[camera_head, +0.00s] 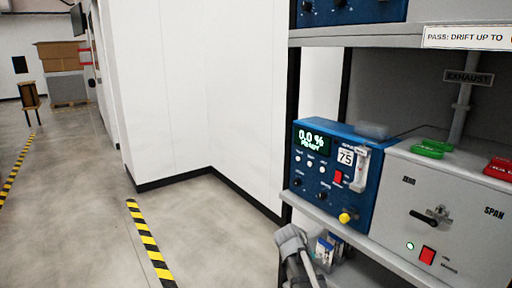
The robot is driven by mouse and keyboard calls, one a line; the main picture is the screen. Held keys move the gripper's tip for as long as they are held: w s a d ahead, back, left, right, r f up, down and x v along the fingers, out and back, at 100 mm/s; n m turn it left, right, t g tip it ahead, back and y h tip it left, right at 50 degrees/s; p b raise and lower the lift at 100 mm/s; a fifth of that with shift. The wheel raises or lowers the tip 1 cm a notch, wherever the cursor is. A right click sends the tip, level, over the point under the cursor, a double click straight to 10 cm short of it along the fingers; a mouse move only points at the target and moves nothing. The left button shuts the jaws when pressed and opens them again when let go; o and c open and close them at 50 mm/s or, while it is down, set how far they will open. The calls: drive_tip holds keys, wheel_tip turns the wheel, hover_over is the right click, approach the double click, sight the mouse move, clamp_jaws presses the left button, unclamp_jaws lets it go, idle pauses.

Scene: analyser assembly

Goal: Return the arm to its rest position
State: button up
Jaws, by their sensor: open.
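My gripper's fingers do not show in the head view. A grey rounded shape with a pale tube-like part rises at the bottom edge, just in front of the lower shelf; it may be part of my arm, but I cannot tell which part. The blue analyser (330,175) stands on the rack's middle shelf, its display reading 0.0 % and a second line too small to read surely. It has a red switch, a yellow knob and a clear tube on its front.
A grey panel box (440,215) marked ZERO and SPAN stands right of the analyser, with green (432,148) and red (498,167) pieces on top. Small boxes (328,247) sit below. Open floor (200,235) with striped tape (148,243) lies left, beside a white wall (210,90).

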drive_tip(key=s+a+f+m+g+y+p, duration=0.1)
drive_tip(key=s+y, duration=0.2)
drive_tip(key=s, duration=0.4)
drive_tip(key=s+a+f+m+g+y, duration=0.1)
drive_tip(key=s+a+m+y, duration=0.15)
drive_tip(key=s, duration=0.55)
wheel_tip(320, 180, up, 25)
drive_tip(key=p, duration=2.5)
drive_tip(key=shift+d+n+y, duration=0.4)
drive_tip(key=shift+n+y, duration=0.05)
drive_tip(key=shift+w+r, duration=0.1)
idle(1.8)
drive_tip(key=c, duration=0.3)
